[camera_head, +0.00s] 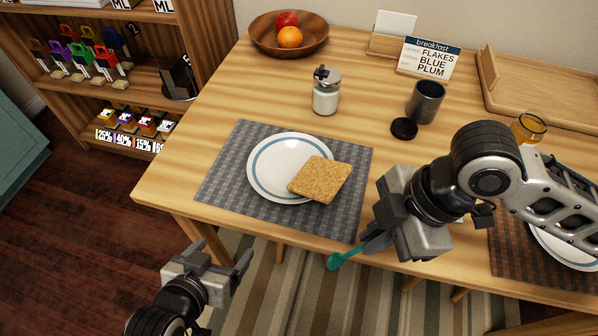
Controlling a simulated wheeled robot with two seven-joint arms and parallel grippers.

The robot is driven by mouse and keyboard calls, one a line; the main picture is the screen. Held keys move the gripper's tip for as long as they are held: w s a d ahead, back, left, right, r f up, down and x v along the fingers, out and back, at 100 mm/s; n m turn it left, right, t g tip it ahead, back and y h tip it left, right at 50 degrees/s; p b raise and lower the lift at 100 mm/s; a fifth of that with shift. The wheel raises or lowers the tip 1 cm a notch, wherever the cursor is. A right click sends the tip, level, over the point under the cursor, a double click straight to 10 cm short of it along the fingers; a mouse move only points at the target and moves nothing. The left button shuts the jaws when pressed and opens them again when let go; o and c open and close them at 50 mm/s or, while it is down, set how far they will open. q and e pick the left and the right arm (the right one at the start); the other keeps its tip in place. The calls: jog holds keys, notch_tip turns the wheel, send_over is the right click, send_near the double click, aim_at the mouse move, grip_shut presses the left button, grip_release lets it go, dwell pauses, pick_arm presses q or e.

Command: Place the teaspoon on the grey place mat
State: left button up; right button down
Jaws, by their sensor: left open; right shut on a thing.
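A teal teaspoon (345,258) is held in my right gripper (376,241), its bowl pointing left and down beyond the table's front edge. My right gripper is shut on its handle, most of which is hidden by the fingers. The grey place mat (226,181) lies on the table to the upper left of the spoon, with a blue-ringed white plate (262,168) and a square brown slice (320,178) on it. The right gripper is near the mat's front right corner. My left gripper (222,262) is open and empty, in front of the table.
A second, brownish mat (507,253) with a plate (560,245) is at right, partly behind my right arm. A dark cup (426,101), a black lid (404,128) and a glass jar (326,92) stand behind the grey mat. A fruit bowl (262,40) is at the back.

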jog(key=shift+s+a+f, duration=0.1)
jog(key=shift+s, duration=0.1)
jog(key=shift+w, duration=0.1)
jog(key=w+d, duration=0.2)
jog(key=w, duration=0.6)
jog(key=w+d+p, duration=0.1)
jog(key=w+d, duration=0.2)
jog(key=w, duration=0.6)
jog(key=shift+f, duration=0.3)
jog(key=shift+f, duration=0.1)
jog(key=c, duration=1.8)
grip_release()
jog(key=shift+o, duration=1.3)
